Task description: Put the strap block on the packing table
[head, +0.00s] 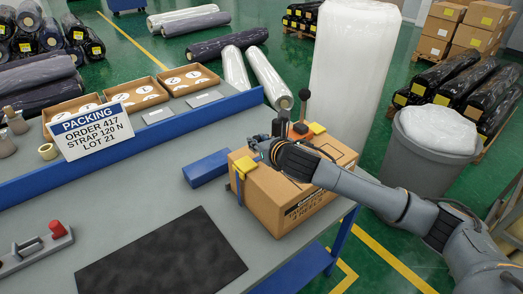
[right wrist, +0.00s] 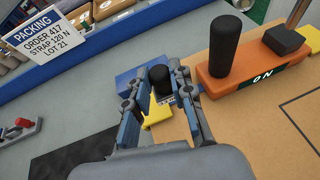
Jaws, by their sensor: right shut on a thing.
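The packing table (head: 165,190) is a grey bench with a blue rim. My right gripper (head: 262,147) is over the near left top of a strapped cardboard box (head: 268,199) at the table's right end. In the right wrist view, my right gripper (right wrist: 160,68) is shut on a small block with a black knob (right wrist: 160,80), apparently the strap block. A pale labelled part shows below the knob. Its underside is hidden, so I cannot tell whether it touches the box. In the head view the gripper mostly hides it. My left gripper is not in view.
An orange tool (right wrist: 240,75) with a black handle and lever stands on the box beside the gripper. A blue block (head: 207,168) lies left of the box. A black mat (head: 160,255) lies in front. A packing sign (head: 91,131) stands left. Bare grey tabletop surrounds the mat.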

